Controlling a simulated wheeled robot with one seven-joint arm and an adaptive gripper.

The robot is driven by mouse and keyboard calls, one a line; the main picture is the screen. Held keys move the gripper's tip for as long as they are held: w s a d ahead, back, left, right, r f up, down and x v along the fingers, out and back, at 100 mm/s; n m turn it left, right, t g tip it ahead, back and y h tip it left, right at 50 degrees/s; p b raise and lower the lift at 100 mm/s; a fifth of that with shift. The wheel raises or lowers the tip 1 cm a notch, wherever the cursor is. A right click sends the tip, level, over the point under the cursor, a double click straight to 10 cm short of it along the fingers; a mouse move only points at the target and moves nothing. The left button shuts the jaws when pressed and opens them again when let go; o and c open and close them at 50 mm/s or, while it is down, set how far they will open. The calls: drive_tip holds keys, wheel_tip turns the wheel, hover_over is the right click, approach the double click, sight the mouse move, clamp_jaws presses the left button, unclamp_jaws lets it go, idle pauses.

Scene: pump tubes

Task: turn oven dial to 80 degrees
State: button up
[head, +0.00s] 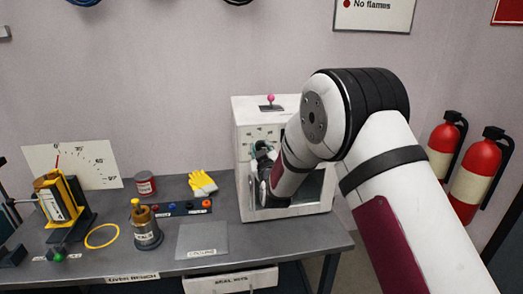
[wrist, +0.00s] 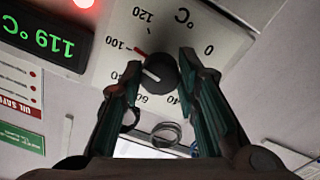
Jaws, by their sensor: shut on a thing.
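The black oven dial (wrist: 161,74) sits on a white scale plate (wrist: 115,35) marked in °C from 0 to 120. A red mark at the dial's edge points near 100; a white line on the dial's face points toward the 80 side. My gripper (wrist: 160,66) has one finger on each side of the dial and is shut on it. In the head view the white oven (head: 243,135) stands at the bench's right end, with my gripper (head: 264,170) at its front; my arm hides the dial there.
A green digital display (wrist: 48,40) reads 119 °C, with a red lamp (wrist: 84,3) lit beside it. The grey bench (head: 190,262) holds a yellow glove (head: 202,184), red tin (head: 145,184), metal canister (head: 147,235) and yellow ring (head: 101,236). Fire extinguishers (head: 474,175) hang at right.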

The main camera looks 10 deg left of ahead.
drive_tip(key=n, duration=0.5)
drive_tip(key=shift+n, duration=0.4)
drive_tip(key=n, duration=0.5)
idle(0.4)
drive_tip(key=o, duration=1.2)
drive_tip(key=shift+c, duration=0.2)
drive_tip(key=v, duration=1.2)
drive_tip(key=shift+d, duration=0.1)
